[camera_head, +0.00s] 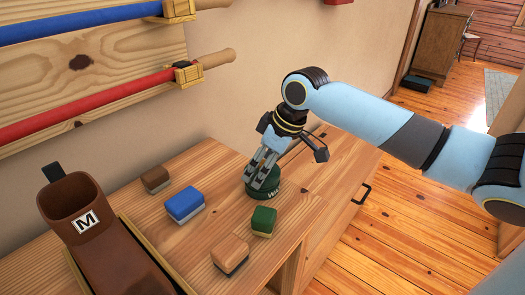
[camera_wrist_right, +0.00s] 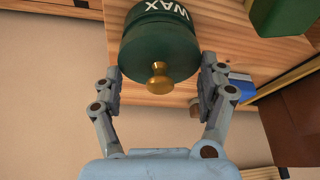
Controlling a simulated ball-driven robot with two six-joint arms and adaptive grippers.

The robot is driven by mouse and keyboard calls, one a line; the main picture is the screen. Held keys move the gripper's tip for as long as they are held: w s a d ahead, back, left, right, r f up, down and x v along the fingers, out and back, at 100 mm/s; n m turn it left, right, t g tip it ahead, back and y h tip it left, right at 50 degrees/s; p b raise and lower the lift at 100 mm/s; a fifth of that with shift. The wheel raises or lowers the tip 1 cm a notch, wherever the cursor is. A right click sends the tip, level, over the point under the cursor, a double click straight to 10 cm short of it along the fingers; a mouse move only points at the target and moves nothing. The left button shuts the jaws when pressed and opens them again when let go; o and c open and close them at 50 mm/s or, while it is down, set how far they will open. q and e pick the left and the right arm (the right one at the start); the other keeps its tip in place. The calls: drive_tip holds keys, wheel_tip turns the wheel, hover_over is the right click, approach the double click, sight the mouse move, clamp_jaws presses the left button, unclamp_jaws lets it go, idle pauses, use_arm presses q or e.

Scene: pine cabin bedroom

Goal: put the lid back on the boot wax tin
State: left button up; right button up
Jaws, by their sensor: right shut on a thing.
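The boot wax tin (camera_head: 264,189) is dark green with white lettering. It stands upright on the wooden top. In the right wrist view the tin (camera_wrist_right: 158,12) shows its WAX lettering, with the dark green lid (camera_wrist_right: 150,52) and its brass knob (camera_wrist_right: 159,80) nearer the camera. My right gripper (camera_head: 262,172) comes down tilted from the upper right and is shut on the lid, one finger at each side of it. The lid appears against the tin's top; I cannot tell whether it is fully seated. In the head view the fingers hide most of the lid. My left gripper is not in view.
A brown block (camera_head: 155,178), a blue brush (camera_head: 184,205), a green brush (camera_head: 263,221) and a tan brush (camera_head: 230,253) lie near the tin. A brown boot (camera_head: 118,250) marked M stands at the left. Poles hang on the wall rack (camera_head: 110,60). The wooden top's front edge is close.

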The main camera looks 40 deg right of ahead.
drive_tip(key=shift+f+p, duration=0.2)
drive_tip(key=shift+p, duration=0.5)
idle(1.0)
drive_tip(key=o, duration=1.1)
drive_tip(key=shift+o, duration=0.2)
drive_tip(key=shift+r, duration=0.1)
wheel_tip(320, 180, up, 7)
drive_tip(key=p, duration=0.8)
drive_tip(key=shift+c, duration=0.3)
